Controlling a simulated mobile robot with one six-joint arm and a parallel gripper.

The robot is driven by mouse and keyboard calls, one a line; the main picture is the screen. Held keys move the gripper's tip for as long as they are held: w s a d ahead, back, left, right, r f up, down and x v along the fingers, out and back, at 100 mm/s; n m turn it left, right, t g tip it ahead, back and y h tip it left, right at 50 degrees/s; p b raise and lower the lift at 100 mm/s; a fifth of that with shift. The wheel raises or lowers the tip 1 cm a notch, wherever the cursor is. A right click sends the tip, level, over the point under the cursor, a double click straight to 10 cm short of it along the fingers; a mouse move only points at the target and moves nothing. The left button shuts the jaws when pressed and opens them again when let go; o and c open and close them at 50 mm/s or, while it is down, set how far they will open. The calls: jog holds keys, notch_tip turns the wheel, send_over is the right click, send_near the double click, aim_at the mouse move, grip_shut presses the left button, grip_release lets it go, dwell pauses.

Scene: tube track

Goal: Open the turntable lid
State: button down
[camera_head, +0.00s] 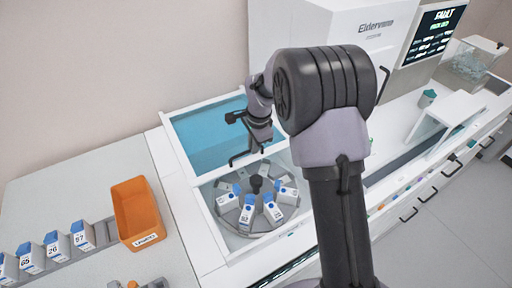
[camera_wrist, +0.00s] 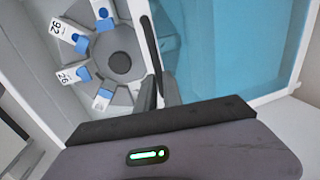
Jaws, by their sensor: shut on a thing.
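The turntable lid (camera_head: 205,130) is a blue see-through panel in a white frame, over the back part of the white housing. It also fills the right of the wrist view (camera_wrist: 230,45). The grey turntable (camera_head: 228,198) lies uncovered in front of it, carrying several white and blue cartons around a dark hub; it shows at the upper left of the wrist view (camera_wrist: 122,92). My gripper (camera_head: 240,158) is at the lid's front edge, shut on what looks like the dark lid handle (camera_wrist: 151,45). The fingers partly hide the grip.
An orange bin (camera_head: 136,212) and a rack of several numbered cartons (camera_head: 50,250) stand left of the housing. A white machine (camera_head: 335,30) rises behind my arm. A white stand (camera_head: 455,108) and a clear tank (camera_head: 472,58) are at the right.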

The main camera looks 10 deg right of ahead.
jog(key=shift+w+a, duration=0.15)
jog(key=shift+w, duration=0.4)
jog(key=c, duration=1.5)
grip_release()
jog(key=s+r+p, duration=0.1)
jog(key=r, duration=0.4)
jog(key=s+r+p, duration=0.1)
jog(key=r, duration=0.5)
jog(key=s+d+r+p, duration=0.1)
jog(key=r+p, duration=0.1)
jog(key=r, duration=0.4)
jog(key=shift+s, duration=0.2)
